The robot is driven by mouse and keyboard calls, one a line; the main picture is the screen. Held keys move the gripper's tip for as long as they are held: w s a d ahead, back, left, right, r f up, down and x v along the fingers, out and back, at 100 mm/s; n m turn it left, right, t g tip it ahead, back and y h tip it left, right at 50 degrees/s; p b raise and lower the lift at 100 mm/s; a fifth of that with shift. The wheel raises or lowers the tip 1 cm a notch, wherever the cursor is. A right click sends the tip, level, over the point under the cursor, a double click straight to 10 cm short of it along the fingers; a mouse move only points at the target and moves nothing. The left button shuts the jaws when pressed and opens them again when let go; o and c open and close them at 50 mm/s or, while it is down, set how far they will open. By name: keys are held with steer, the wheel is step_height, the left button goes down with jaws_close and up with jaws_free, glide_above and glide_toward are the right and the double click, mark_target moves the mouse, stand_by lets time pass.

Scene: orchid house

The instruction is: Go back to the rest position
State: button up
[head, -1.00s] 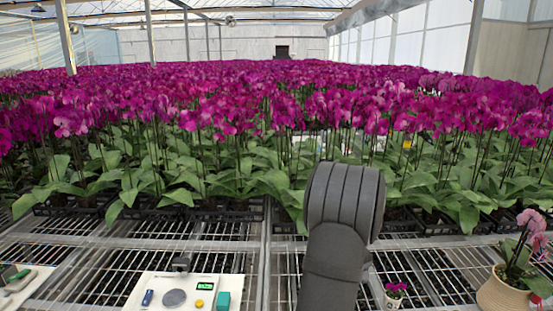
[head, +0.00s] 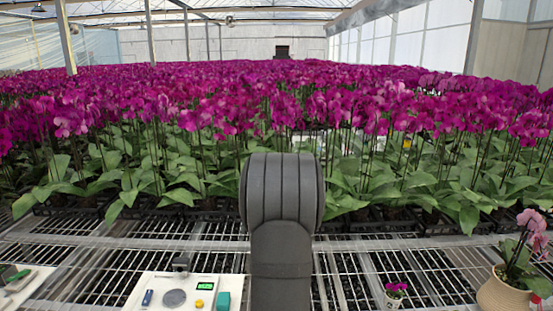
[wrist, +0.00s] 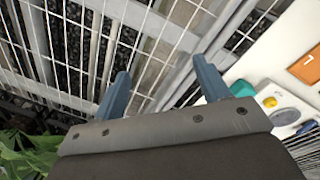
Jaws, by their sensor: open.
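My gripper (wrist: 160,88) shows in the wrist view with its two blue-grey fingers spread apart and nothing between them. It hangs over the metal mesh bench (wrist: 150,35). In the head view my dark arm stands upright near the middle and the gripper itself cannot be seen. The bench (head: 350,275) also shows there, on both sides of the arm.
A white panel (head: 150,290) with a display, buttons and a teal block (head: 223,301) is left of my arm; it also shows in the wrist view (wrist: 285,50). A small potted flower (head: 396,292) and a basket orchid (head: 503,293) stand right. Orchid rows (head: 150,110) fill the back.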

steer(key=shift+s+a+n, duration=0.15)
steer(key=shift+a, duration=0.6)
steer(key=shift+s+a+n, duration=0.15)
steer(key=shift+a, duration=0.55)
